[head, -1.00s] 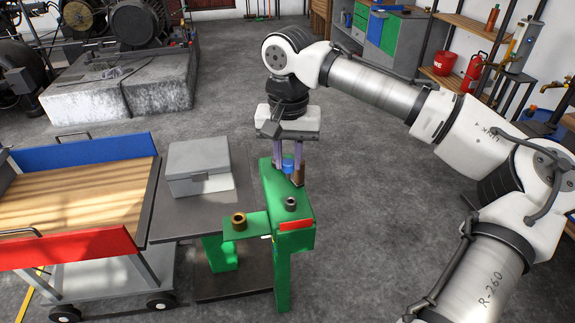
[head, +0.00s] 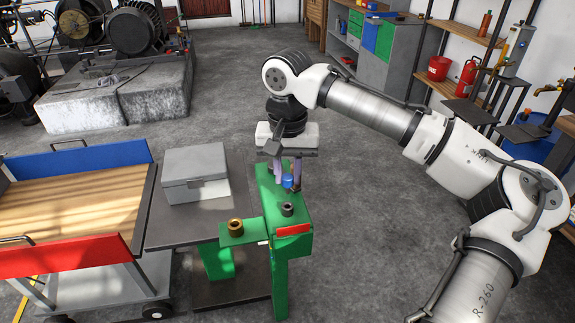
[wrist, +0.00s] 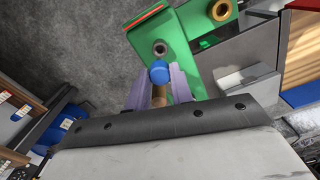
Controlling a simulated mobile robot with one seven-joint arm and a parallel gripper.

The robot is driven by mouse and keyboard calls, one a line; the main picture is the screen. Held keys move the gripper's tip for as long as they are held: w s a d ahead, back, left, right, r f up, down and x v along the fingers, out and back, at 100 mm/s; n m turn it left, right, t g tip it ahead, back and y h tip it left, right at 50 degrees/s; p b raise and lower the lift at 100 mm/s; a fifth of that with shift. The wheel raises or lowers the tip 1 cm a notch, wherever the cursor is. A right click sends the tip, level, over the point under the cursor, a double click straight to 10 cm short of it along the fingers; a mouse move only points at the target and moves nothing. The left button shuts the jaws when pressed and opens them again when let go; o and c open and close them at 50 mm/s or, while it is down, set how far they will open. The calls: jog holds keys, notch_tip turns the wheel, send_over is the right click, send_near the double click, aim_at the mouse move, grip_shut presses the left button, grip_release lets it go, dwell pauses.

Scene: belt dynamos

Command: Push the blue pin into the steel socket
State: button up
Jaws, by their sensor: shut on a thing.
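The blue pin (head: 287,181) is between the fingers of my gripper (head: 288,184), which is shut on it. Its round blue head also shows in the wrist view (wrist: 160,72). The steel socket (head: 287,209) is a small dark grey ring on top of the green stand (head: 283,260). In the wrist view, the socket (wrist: 161,47) lies just above the pin head, with its dark hole open. The pin is apart from the socket, on its far side. The pin's lower end is hidden.
A brass ring (head: 235,227) sits on the stand's green side plate. A brown upright piece (wrist: 159,95) shows between the fingers behind the pin. A grey box (head: 195,174) stands on the dark table left of the stand. Open floor (head: 400,240) lies right.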

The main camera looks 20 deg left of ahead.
aim_at(288, 193)
jog(key=shift+f+b, duration=0.45)
jog(key=shift+f, duration=0.9)
jog(key=shift+p, duration=1)
dwell(0.6)
jog(key=shift+f+b, duration=0.6)
jog(key=shift+f, duration=1.05)
jog(key=o, duration=1)
jog(key=shift+o, duration=0.2)
notch_tip(288, 193, up, 14)
jog(key=shift+f+b, duration=0.1)
jog(key=shift+b, duration=0.5)
